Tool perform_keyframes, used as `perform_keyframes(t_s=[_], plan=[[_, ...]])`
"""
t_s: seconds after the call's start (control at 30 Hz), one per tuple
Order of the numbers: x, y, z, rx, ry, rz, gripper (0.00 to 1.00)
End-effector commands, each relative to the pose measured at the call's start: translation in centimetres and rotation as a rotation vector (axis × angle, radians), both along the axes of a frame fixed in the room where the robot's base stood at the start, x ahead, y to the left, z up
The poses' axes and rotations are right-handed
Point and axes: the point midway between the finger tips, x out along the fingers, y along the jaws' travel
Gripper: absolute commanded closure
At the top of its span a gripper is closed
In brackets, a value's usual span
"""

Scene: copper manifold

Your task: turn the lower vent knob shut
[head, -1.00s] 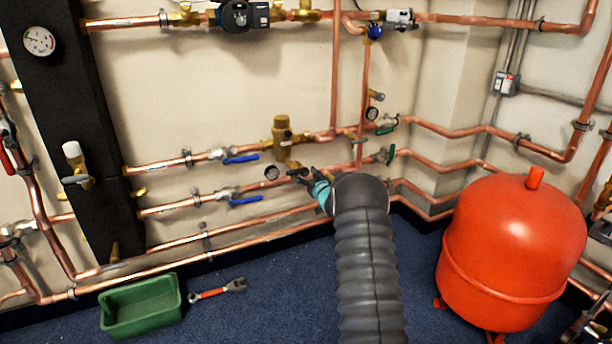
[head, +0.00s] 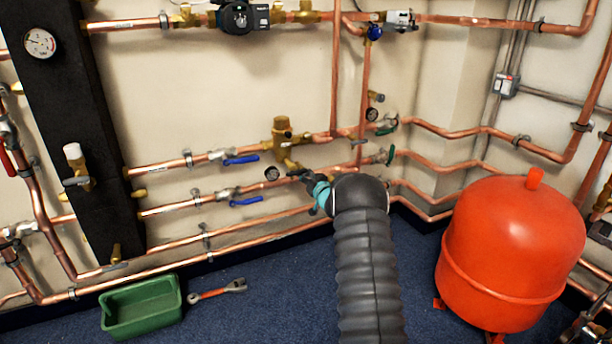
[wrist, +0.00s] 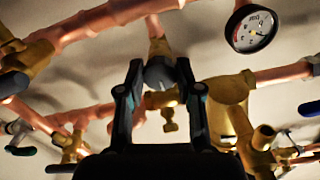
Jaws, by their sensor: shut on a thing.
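My gripper (head: 304,178) is at the wall piping, in front of the brass mixing valve's lower side in the head view. In the wrist view its two dark fingers (wrist: 160,75) are closed on the sides of a small grey knob (wrist: 160,72), which I take to be the lower vent knob. The knob sits at the end of a brass stem (wrist: 156,46) on a copper pipe. In the head view the knob is too small to make out beside the fingers, and the knob's turn position cannot be read.
A brass mixing valve (head: 281,135) and a small gauge (head: 271,173) are close to my gripper. Blue lever handles (head: 245,200) are to the left. A red tank (head: 512,255) stands right; a green tray (head: 141,308) and a wrench (head: 218,290) lie on the floor.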

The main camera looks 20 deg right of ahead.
Motion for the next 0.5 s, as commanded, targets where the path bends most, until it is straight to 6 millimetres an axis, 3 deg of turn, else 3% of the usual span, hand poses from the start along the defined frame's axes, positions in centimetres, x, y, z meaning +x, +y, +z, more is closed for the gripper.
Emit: perform_keyframes(t_s=[0.23, 0.27, 0.33, 0.37, 0.5], plan=[[0.00, -0.01, -0.03, 0.004, 0.000, 0.000, 1.00], [-0.01, -0.01, -0.03, 0.004, 0.000, -0.001, 0.63], [-0.01, -0.01, -0.03, 0.003, 0.000, -0.001, 0.45], [-0.01, -0.01, -0.03, 0.003, 0.000, -0.001, 0.40], [-0.01, -0.01, -0.03, 0.003, 0.000, -0.001, 0.40]])
